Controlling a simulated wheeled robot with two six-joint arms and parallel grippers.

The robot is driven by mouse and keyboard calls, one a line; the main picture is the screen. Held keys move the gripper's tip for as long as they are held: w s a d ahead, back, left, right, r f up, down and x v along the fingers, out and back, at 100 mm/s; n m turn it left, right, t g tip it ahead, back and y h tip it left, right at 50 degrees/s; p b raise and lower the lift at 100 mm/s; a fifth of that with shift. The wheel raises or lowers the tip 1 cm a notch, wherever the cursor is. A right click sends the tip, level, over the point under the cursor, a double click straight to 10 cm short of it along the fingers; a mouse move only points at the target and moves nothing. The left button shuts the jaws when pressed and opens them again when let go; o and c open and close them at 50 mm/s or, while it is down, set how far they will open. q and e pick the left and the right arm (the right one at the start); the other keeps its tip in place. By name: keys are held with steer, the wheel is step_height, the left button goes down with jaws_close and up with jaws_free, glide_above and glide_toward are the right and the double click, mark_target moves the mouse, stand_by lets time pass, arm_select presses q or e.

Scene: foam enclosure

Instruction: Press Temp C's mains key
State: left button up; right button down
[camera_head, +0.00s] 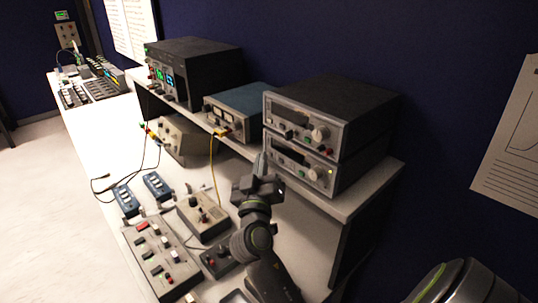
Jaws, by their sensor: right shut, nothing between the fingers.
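Two grey instruments are stacked at the right end of the raised shelf, an upper unit (290,115) and a lower unit (292,160). Each front has a dark window, a round knob and small coloured keys. A small yellow light shows at the right of the lower front. Labels are too small to read, so I cannot tell which instrument is Temp C. My right gripper (261,165) is shut and empty, with its fingers pointing up just left of the lower unit's front. I cannot tell whether it touches. My left gripper is not in view.
A blue-topped meter unit (245,103) and a large black instrument (205,65) stand left along the shelf (362,187). Below are a grey button panel (160,257), a beige box (203,215) and blue modules (126,200). A yellow cable (214,175) hangs left of my gripper.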

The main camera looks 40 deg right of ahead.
steer(key=shift+d, duration=0.3)
stand_by(0.7)
stand_by(0.3)
steer(key=shift+a+b, duration=0.5)
steer(key=shift+a, duration=0.25)
